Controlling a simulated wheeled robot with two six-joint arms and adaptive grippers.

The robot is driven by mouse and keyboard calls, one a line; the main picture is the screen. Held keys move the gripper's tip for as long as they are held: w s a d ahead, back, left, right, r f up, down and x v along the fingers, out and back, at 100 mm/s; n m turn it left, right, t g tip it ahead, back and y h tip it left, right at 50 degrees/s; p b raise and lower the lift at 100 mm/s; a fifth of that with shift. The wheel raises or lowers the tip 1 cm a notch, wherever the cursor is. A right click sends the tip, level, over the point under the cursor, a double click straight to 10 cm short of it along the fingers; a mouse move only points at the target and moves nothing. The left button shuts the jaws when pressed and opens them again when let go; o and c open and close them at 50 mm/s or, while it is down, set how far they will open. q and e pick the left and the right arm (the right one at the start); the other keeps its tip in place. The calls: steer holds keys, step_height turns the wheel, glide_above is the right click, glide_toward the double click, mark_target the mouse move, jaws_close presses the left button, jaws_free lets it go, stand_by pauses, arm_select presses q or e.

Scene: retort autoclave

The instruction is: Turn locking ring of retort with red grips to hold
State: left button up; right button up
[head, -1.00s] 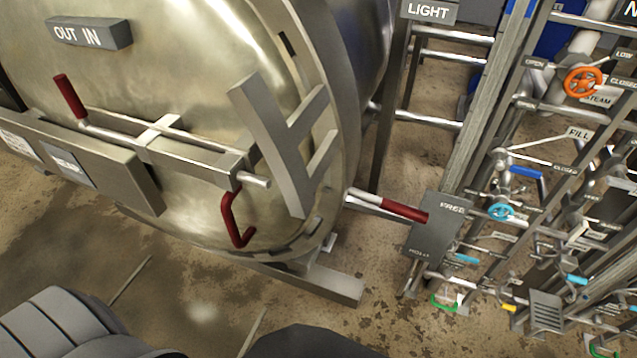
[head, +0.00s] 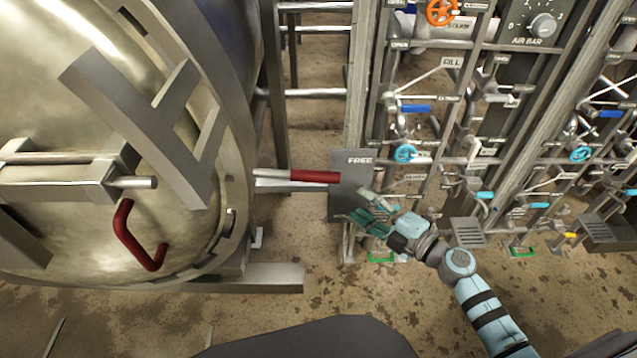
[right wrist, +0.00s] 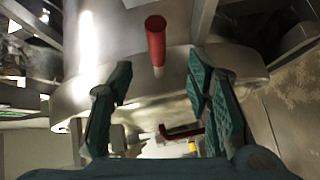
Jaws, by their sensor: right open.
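The retort (head: 100,60) is a large metal vessel at the left of the head view. A bar with a red grip (head: 316,176) sticks out from its locking ring (head: 236,165) to the right, its end in front of a plate marked FREE (head: 350,205). The red grip also shows in the right wrist view (right wrist: 156,42), ahead of and above the fingers. My right gripper (head: 372,212) is open and empty, below and right of the red grip and apart from it. The right wrist view shows its two teal fingers (right wrist: 160,95) spread. My left gripper is not in view.
A red D-shaped handle (head: 128,238) is on the retort door. A rack of pipes and valves, with an orange wheel (head: 441,11) and a blue wheel (head: 404,154), stands at the right. Open floor (head: 190,325) lies in front of the retort.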

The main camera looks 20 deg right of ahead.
mark_target(325, 182)
steer(key=shift+n, duration=0.3)
steer(key=x, duration=0.4)
steer(key=b+x, duration=0.1)
steer(key=x, duration=0.4)
steer(key=b+x, duration=0.1)
steer(key=x, duration=0.3)
steer(key=shift+w+a+r, duration=0.25)
steer(key=shift+a+r, duration=0.05)
steer(key=shift+a, duration=0.15)
steer(key=shift+w+a, duration=0.15)
steer(key=shift+w, duration=0.05)
steer(key=shift+c, duration=0.4)
jaws_close()
